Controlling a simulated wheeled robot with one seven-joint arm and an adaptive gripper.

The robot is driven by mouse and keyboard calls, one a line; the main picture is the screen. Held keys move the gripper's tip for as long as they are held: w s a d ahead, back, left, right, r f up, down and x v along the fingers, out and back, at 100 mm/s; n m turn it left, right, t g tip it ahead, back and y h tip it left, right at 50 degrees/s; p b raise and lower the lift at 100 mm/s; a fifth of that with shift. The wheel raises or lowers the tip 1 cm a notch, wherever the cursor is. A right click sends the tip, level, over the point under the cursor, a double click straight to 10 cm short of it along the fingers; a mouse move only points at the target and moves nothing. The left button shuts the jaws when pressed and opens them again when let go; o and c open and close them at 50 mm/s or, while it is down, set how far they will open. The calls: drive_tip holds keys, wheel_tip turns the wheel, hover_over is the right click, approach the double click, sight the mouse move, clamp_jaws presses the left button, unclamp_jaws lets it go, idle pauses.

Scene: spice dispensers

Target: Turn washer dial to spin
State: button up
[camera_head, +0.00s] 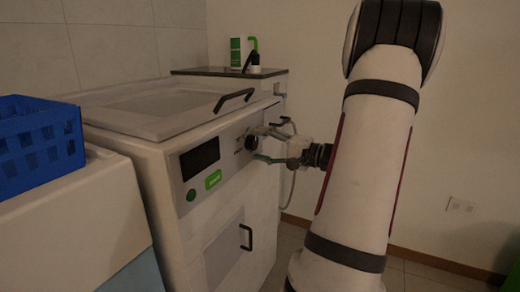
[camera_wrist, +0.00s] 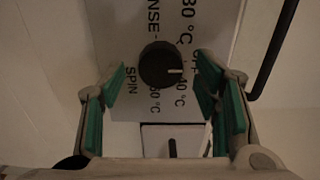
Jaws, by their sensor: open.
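The washer (camera_head: 165,165) is a white machine with a sloped front panel. Its dial (camera_wrist: 160,64) is a round black knob with a pale mark pointing right in the wrist view, toward the lettering at "40 °C". The word SPIN (camera_wrist: 131,80) is printed to the dial's left in that view. The dial also shows in the head view (camera_head: 251,143), partly beside my fingers. My gripper (camera_head: 264,144) is in front of the panel, open, with green-padded fingers. In the wrist view my gripper (camera_wrist: 160,76) has one finger on each side of the dial, with gaps between.
The washer has a dark display (camera_head: 200,158), a green button (camera_head: 191,195), a lid handle (camera_head: 234,99) and a lower door handle (camera_head: 246,237). A blue basket (camera_head: 38,145) stands on a white unit at left. Bottles (camera_head: 237,54) stand on a dark-topped surface behind.

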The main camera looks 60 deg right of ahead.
drive_tip(key=shift+w, duration=0.5)
drive_tip(key=c, duration=1.2)
drive_tip(key=shift+o, duration=0.2)
drive_tip(key=shift+p, duration=0.35)
